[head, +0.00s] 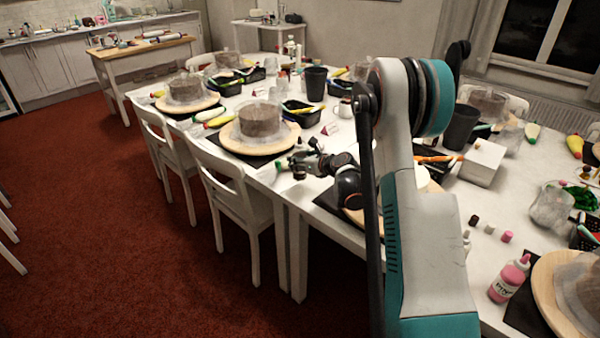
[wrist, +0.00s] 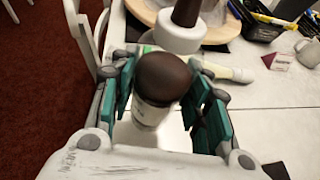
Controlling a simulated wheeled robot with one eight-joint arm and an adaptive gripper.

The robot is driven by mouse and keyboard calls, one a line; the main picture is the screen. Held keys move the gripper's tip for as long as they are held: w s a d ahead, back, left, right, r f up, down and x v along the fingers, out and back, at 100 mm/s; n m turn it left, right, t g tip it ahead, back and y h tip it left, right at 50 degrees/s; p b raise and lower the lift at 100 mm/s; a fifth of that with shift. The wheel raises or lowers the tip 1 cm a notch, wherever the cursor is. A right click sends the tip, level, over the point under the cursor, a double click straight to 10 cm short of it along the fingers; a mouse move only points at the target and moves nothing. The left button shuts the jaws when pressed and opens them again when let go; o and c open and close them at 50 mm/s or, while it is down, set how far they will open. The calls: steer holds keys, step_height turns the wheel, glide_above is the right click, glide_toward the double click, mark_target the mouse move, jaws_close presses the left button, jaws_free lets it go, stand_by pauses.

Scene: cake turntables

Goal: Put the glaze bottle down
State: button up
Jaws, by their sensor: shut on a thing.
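The glaze bottle (wrist: 163,78) is between the fingers of my gripper (wrist: 165,90) in the wrist view. It has a dark brown rounded shoulder and a white printed label below. A white collar and brown nozzle just above appear to be its top. The teal fingers are shut on its sides. In the head view my gripper (head: 303,163) is at the near edge of the white table (head: 290,184), and the bottle is hard to make out there. I cannot tell whether its base touches the table.
A wooden turntable with a cake (head: 261,122) stands just beyond my gripper. A pale tube (wrist: 228,71) lies on the table in front of it. A black tray (wrist: 255,22) and a grey mug (wrist: 309,52) are to the right. A white chair (head: 233,186) stands at the table's edge.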

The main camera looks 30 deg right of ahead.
steer(key=shift+f+b, duration=0.7)
steer(key=shift+f, duration=1.3)
steer(key=shift+f, duration=0.1)
steer(key=o, duration=0.7)
steer(key=shift+s+d+r, duration=0.1)
steer(key=shift+s+r, duration=0.2)
steer(key=p+v, duration=0.4)
steer(key=v, duration=0.7)
steer(key=shift+s, duration=0.2)
